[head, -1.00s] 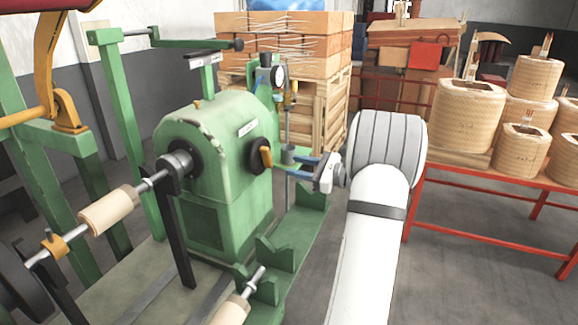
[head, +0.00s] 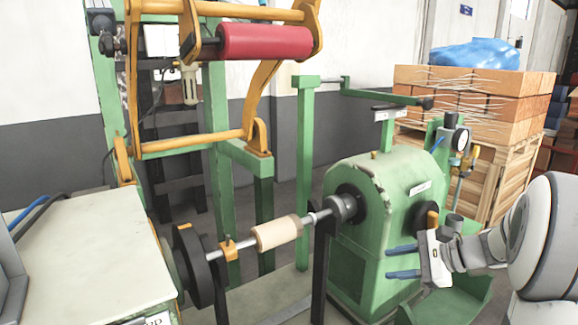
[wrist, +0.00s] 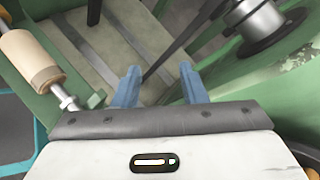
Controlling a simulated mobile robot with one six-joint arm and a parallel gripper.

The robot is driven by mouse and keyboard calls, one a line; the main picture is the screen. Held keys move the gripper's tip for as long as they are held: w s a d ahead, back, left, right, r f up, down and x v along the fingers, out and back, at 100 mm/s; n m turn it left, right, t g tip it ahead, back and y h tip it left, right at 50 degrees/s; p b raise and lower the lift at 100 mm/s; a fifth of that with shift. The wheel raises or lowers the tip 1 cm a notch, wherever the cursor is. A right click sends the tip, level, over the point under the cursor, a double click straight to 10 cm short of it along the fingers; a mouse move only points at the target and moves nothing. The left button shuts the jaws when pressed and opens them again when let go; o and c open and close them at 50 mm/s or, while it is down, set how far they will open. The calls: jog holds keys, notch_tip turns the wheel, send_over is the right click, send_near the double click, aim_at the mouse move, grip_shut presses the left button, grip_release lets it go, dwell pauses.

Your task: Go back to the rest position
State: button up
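My gripper (head: 402,262) is in front of the green winding machine head (head: 385,200), at the right in the head view. Its two blue fingers point left, apart, with nothing between them. In the wrist view the gripper (wrist: 160,82) also shows open and empty, above the pale machine bed (wrist: 112,45). A tan wooden core (head: 276,233) sits on the metal shaft at the lower middle of the head view. A tan core (wrist: 30,60) on a shaft shows at the left of the wrist view; I cannot tell whether it is the same one.
A red roller (head: 265,41) hangs in a yellow frame above the shaft. A pale cabinet (head: 90,250) stands at lower left. Stacked crates (head: 480,95) with a blue covering stand behind at right.

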jog(key=s+a+f+n+g+h, duration=0.1)
jog(key=s+a+n+g+h, duration=0.35)
jog(key=s+a+n, duration=0.5)
jog(key=s+f+n+h+p, duration=0.1)
jog(key=s+n+h, duration=0.5)
jog(key=s, duration=0.5)
jog(key=shift+f+n+t, duration=0.15)
jog(key=shift+n+t, duration=0.3)
jog(key=shift+n, duration=0.3)
jog(key=shift+a, duration=0.15)
